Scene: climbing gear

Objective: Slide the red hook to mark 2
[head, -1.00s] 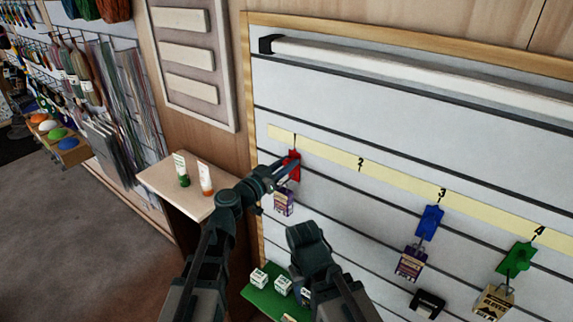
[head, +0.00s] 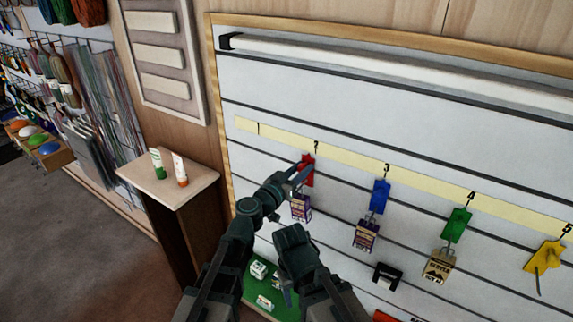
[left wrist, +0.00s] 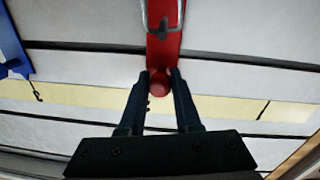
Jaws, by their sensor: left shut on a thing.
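The red hook (head: 309,171) hangs on the slatted wall just below mark 2 (head: 316,147) of the yellow strip (head: 350,160). A small purple box (head: 301,209) hangs below it. My left gripper (head: 300,176) is shut on the red hook. In the left wrist view the fingers (left wrist: 160,82) close around the round red knob of the hook (left wrist: 163,50). A small dark trace of a mark shows beside the fingers, the rest hidden. My right gripper (head: 292,238) is raised below, apart from the hook; its fingers are not clear.
A blue hook (head: 380,196) hangs under mark 3, a green hook (head: 457,224) under mark 4 and a yellow hook (head: 546,255) near mark 5. Mark 1 (head: 258,129) has no hook below it. A small shelf with tubes (head: 190,190) stands left.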

